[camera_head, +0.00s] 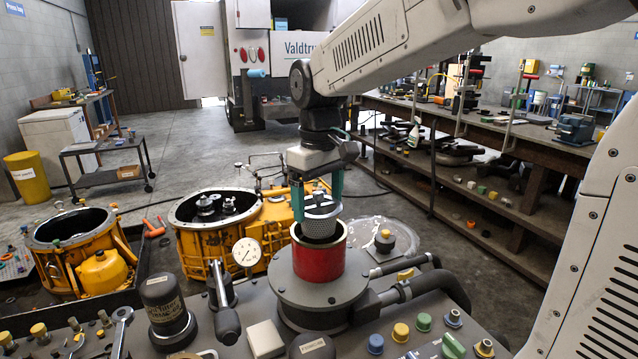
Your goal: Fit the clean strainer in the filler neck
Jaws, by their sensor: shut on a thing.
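My gripper (320,190) points down with its teal fingers shut on the strainer (320,222), a grey mesh cup. The strainer is upright at the mouth of the red filler neck (318,262). Its lower part appears to sit within the neck's rim, but the rim hides its bottom, so I cannot tell how deep it is. The neck stands on a round grey flange on the grey housing (240,310).
A pressure gauge (246,251), a dark cylinder (163,303) and a white block (265,338) stand left of the neck. Coloured caps (401,332) and a black hose (430,287) lie to the right. Yellow casings (205,240) stand behind. Space above the neck is taken by my arm.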

